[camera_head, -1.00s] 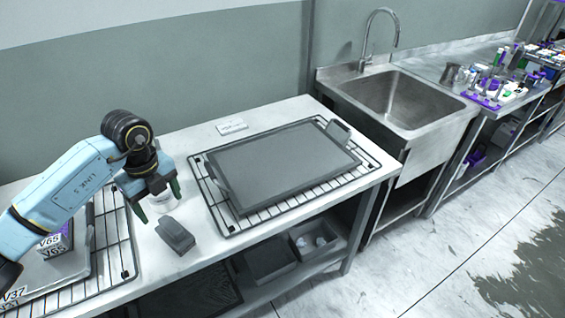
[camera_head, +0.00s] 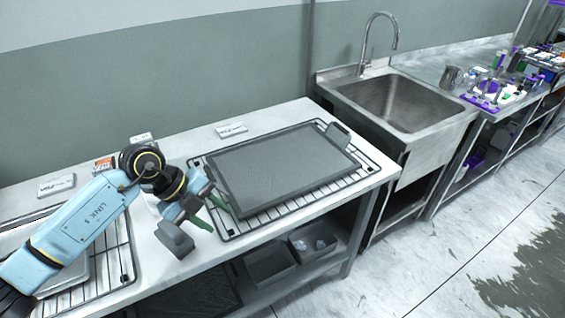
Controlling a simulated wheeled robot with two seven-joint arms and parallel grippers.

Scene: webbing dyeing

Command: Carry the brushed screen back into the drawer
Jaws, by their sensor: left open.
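The screen (camera_head: 280,165) is a flat dark grey panel with a raised rim. It lies on a wire rack (camera_head: 362,177) on the bench, with a grey handle (camera_head: 338,133) at its far right corner. My left gripper (camera_head: 212,213) is open, with green fingertips. It is at the screen's left edge; one finger appears close to the rim, and I cannot tell if they touch. My right gripper is out of view. I cannot make out a drawer for certain; open grey bins (camera_head: 268,264) sit on the shelf under the bench.
A grey block-like tool (camera_head: 175,240) stands on the bench just below my left gripper. Another wire rack (camera_head: 122,262) is at the left, partly behind my arm. A small label card (camera_head: 231,130) lies behind the screen. A sink (camera_head: 400,100) adjoins the bench on the right.

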